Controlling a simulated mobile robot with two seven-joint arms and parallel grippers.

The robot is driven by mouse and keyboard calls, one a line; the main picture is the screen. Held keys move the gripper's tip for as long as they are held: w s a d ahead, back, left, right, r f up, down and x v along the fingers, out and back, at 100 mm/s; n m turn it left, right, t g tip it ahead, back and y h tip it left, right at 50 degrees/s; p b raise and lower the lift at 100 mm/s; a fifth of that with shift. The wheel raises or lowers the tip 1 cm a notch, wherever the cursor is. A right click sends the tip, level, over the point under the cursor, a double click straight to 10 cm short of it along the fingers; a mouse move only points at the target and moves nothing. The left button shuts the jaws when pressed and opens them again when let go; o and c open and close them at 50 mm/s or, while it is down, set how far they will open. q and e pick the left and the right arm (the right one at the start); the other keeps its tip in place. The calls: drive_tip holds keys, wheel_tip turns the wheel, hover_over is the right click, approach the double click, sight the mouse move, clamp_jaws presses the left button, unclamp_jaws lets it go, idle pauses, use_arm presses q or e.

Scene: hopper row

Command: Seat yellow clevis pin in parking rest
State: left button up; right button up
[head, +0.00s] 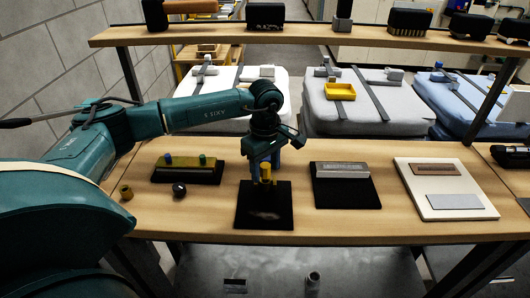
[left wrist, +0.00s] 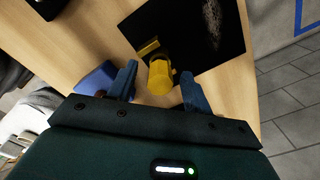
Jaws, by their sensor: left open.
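The yellow clevis pin (head: 266,171) stands at the back edge of a black square pad (head: 264,216) on the wooden bench. It also shows in the left wrist view (left wrist: 160,76), upright between the fingers, with a small yellow piece beside it. My left gripper (head: 265,168) is right over the pin, pointing down. Its blue fingers (left wrist: 160,88) are spread on both sides of the pin, with a visible gap on each side. I cannot tell which fixture is the parking rest. My right gripper is out of view.
Left of the pad are a dark block (head: 187,171) with blue and green pegs, a brass ring (head: 126,192) and a dark round part (head: 179,190). To the right are a black tray with a grey block (head: 342,170) and a white board (head: 445,205). A shelf (head: 300,36) runs behind.

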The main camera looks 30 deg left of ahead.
use_arm(q)
drive_tip(key=shift+f, duration=0.25)
drive_tip(key=shift+c, duration=0.5)
clamp_jaws()
